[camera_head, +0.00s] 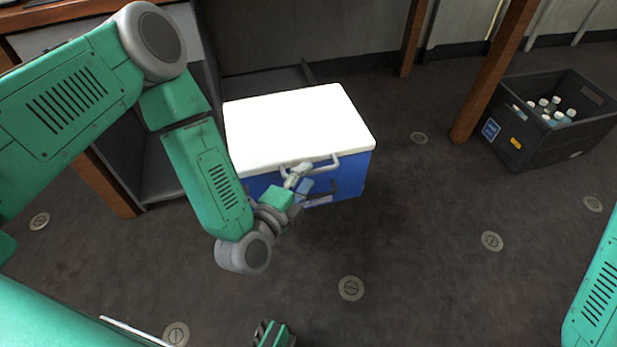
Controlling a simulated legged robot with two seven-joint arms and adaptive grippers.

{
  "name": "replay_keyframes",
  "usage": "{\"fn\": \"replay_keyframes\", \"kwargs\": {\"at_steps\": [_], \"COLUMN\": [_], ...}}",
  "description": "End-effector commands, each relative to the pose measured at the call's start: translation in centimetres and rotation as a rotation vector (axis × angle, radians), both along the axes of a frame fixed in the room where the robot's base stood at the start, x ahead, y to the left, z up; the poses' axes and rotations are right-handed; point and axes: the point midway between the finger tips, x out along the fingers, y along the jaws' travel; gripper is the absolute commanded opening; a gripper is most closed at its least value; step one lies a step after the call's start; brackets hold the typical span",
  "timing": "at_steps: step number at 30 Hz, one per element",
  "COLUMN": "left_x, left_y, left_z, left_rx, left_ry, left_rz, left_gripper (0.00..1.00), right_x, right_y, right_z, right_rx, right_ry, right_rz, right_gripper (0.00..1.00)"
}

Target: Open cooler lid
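The cooler has a white lid (295,125) and a blue body (350,178). It stands on the floor in the middle of the head view, and its lid is down flat. A pale handle (325,165) runs along the front edge of the lid. My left gripper (304,180) is at the front of the cooler, by the left end of the handle. Its fingers look parted, one above the other; I cannot tell if they touch the handle. My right arm (600,295) shows at the right edge; its gripper cannot be made out.
A dark crate (545,155) with several bottles (555,112) stands at the right by a wooden post (490,75). A desk-like frame (165,165) stands left of and behind the cooler. The floor (420,250) in front and to the right is clear.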

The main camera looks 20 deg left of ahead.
Motion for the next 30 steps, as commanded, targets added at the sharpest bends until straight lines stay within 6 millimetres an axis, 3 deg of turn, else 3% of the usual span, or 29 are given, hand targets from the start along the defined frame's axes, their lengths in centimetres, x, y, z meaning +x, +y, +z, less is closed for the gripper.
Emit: {"fn": "replay_keyframes", "kwargs": {"at_steps": [6,14,17,18,25,30], "left_x": [1.6,1.7,1.7,1.7,1.6,1.6], "left_y": [-0.3,-0.3,-0.3,-0.3,-0.4,-0.3], "left_z": [-0.3,-0.2,-0.2,-0.2,-0.2,0.7], "left_rx": [0.0,0.001,0.001,0.001,0.001,-0.009], "left_ry": [0.0,0.001,0.001,0.001,0.005,0.021], "left_rz": [0.001,0.0,0.0,0.0,-0.002,-0.002], "left_gripper": [0.31,0.31,0.03,0.0,0.0,0.0], "right_x": [0.0,0.0,0.0,0.0,0.0,0.0], "right_y": [0.0,0.0,0.0,0.0,0.0,0.0], "right_z": [-0.6,-0.6,-0.6,-0.6,-0.5,0.7], "right_rx": [0.0,0.0,0.0,0.0,0.0,0.0], "right_ry": [0.0,0.0,0.0,0.0,0.0,0.0], "right_rz": [0.0,0.0,0.0,0.0,0.0,0.0], "right_gripper": [0.64,0.64,0.64,0.64,0.64,0.64]}}
